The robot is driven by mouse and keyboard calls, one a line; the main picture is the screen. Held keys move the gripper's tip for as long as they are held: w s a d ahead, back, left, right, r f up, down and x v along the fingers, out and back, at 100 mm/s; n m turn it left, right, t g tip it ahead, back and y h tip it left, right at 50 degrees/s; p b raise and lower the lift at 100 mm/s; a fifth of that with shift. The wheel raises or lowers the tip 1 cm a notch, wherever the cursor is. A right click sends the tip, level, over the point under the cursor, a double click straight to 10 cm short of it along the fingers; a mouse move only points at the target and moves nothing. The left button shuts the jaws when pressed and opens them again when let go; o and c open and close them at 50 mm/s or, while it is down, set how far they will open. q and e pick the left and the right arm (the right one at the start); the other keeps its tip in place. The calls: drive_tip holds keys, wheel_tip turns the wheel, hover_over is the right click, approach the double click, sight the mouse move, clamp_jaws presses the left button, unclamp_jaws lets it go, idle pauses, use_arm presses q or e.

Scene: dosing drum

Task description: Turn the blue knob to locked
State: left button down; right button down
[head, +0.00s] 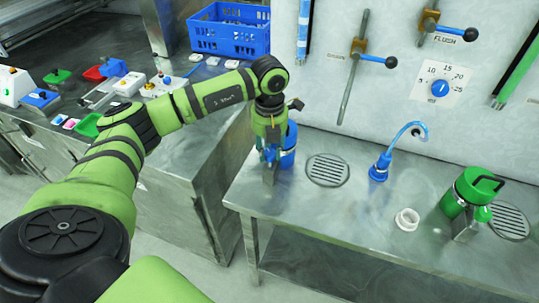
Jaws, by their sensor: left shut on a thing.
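My left gripper (269,165) points down at the left end of the steel bench, in front of a blue vessel (290,147). It is shut on a blue part there. The fingers and arm hide most of that part, so I cannot tell whether it is a knob or which way it is turned. A separate blue knob (439,88) sits on a white numbered dial plate on the wall, apart from the gripper. No "locked" mark is readable. My right gripper is not in view.
A green vessel (468,197) stands at the bench's right. A blue curved spout (380,168), a white ring (407,219) and a round drain (327,170) lie between. A blue crate (229,33) stands at the back left.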

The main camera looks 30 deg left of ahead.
sight(270, 152)
use_arm(q)
drive_tip(key=m+b, duration=0.1)
drive_tip(key=m, duration=0.1)
drive_tip(key=m+b, duration=0.2)
drive_tip(key=shift+f+m, duration=0.2)
drive_tip(key=shift+m, duration=0.1)
drive_tip(key=m+b, duration=0.2)
drive_tip(key=m, duration=0.2)
drive_tip(key=shift+r, duration=0.15)
drive_tip(key=shift+m, duration=0.3)
drive_tip(key=c, duration=0.9)
unclamp_jaws()
drive_tip(key=shift+r, duration=0.25)
wheel_tip(270, 152, up, 12)
drive_tip(key=shift+f, duration=0.2)
